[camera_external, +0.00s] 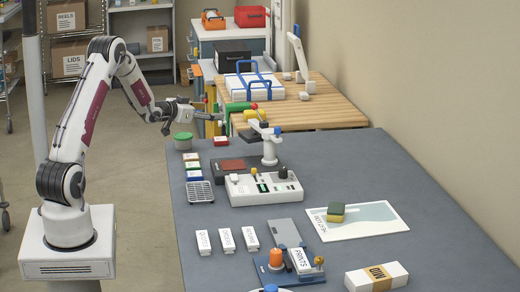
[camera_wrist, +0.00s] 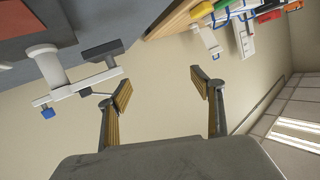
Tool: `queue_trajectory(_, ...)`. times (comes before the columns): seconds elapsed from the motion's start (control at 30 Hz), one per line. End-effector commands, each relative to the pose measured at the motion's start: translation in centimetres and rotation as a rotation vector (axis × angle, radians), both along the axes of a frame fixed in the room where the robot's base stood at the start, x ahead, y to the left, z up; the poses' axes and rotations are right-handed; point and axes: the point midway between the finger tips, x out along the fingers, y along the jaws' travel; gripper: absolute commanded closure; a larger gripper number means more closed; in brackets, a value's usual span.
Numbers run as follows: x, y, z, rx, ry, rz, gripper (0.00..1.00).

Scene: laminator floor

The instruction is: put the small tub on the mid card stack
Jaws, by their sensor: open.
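A small tub (camera_external: 183,142) with a green lid stands at the far left corner of the grey table in the external view. A white stack with a yellow band reading MID (camera_external: 376,277) lies at the table's near right; I take it for the mid card stack, and its top is bare. My gripper (camera_external: 219,117) is above the table's far end, higher than the tub and to its right, pointing sideways. In the wrist view my gripper (camera_wrist: 162,82) is open, with nothing between its fingers. Neither tub nor stack shows in the wrist view.
Several small labelled boxes (camera_external: 226,239) and a blue fixture (camera_external: 265,275) with an orange knob are in front.

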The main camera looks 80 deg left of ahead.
Motion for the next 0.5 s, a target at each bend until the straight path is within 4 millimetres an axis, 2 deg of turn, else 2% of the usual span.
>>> queue_trajectory(0.03, -0.9, 1.1, -1.1, -0.001, -0.012, 0.006, 0.34)
queue_trajectory(0.2, -3.2, 3.9, -3.8, 0.006, -0.067, 0.007, 0.34)
queue_trajectory(0.5, -8.3, 7.5, -8.7, 0.017, -0.171, 0.009, 0.34)
